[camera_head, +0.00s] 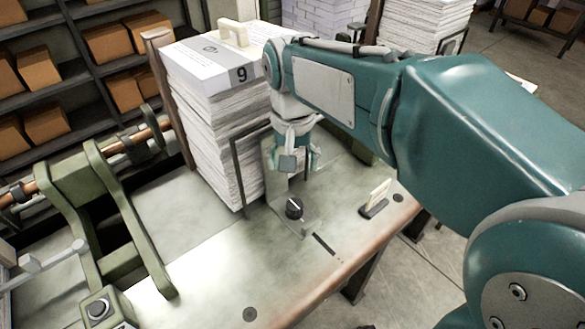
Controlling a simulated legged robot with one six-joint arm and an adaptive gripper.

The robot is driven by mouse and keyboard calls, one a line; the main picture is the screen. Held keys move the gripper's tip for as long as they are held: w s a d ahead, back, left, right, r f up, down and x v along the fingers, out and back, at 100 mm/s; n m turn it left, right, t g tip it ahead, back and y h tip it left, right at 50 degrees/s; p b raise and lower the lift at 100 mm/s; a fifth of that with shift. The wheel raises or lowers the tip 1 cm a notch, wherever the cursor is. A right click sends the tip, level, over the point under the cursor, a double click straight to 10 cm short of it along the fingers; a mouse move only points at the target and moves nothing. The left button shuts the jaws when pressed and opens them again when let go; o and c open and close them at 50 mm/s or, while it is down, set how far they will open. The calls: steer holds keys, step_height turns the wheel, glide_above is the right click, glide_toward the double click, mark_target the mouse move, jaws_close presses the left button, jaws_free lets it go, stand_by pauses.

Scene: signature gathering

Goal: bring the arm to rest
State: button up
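My teal and grey arm (470,110) reaches in from the right and bends down near the middle of the picture. My gripper (296,163) hangs at its end above the metal table (220,270), just right of a tall paper stack. Its fingers point down and are small and partly hidden, so their opening is not clear. I see nothing clearly held. A black knob (293,208) on a metal plate stands on the table just below the gripper.
The tall paper stack (225,130) carries a top sheet marked 9 and a cream handle block (232,33). A small card holder (376,200) stands at the table's right edge. A green lever frame (125,215) is at left. Shelves with boxes (110,42) stand behind.

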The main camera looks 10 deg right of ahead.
stand_by(0.3)
steer(key=s+d+n+t, duration=0.1)
steer(key=s+d+t, duration=0.4)
steer(key=s+d, duration=0.6)
steer(key=shift+s+f+t, duration=0.3)
steer(key=shift+s+f, duration=0.05)
steer(key=shift+s, duration=0.65)
stand_by(0.7)
